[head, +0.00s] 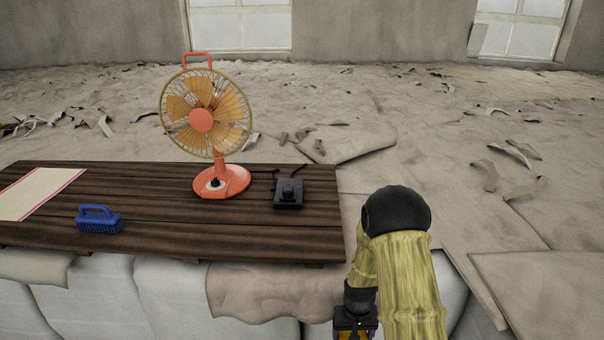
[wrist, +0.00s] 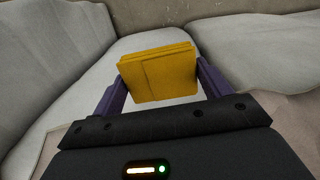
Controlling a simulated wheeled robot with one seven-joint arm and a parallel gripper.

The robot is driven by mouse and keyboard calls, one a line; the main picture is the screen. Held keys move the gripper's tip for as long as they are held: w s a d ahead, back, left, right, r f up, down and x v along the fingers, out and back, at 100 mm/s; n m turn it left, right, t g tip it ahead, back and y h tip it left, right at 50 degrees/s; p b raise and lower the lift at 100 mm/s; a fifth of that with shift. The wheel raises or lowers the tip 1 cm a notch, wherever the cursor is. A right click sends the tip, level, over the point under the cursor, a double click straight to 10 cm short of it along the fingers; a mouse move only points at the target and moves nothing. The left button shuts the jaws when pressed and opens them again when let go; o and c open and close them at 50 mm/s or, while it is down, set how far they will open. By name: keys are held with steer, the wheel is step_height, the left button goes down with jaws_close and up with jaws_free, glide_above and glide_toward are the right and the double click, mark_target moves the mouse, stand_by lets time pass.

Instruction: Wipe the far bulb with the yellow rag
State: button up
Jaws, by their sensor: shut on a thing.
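The yellow rag (wrist: 158,76) is a folded, layered square in the wrist view. My gripper (wrist: 157,84) is shut on it, with a purple finger at each side. In the head view my gripper (head: 355,327) is at the bottom edge, low and in front of the table's right end, and the rag there is mostly cut off or hidden. I can make out no bulb in either view.
A dark plank table (head: 150,181) holds an orange fan (head: 203,115), a black box-like device (head: 289,193), a blue brush (head: 99,221) and a cream cloth with red stripes (head: 38,192). Pale padded blocks (head: 168,299) stand below the front edge. Debris litters the floor.

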steer(key=f, duration=0.1)
steer(key=d+f, duration=0.1)
steer(key=f, duration=0.1)
steer(key=shift+s+d+f, duration=0.15)
steer(key=shift+s, duration=0.15)
steer(key=s+f, duration=0.4)
steer(key=f, duration=1.1)
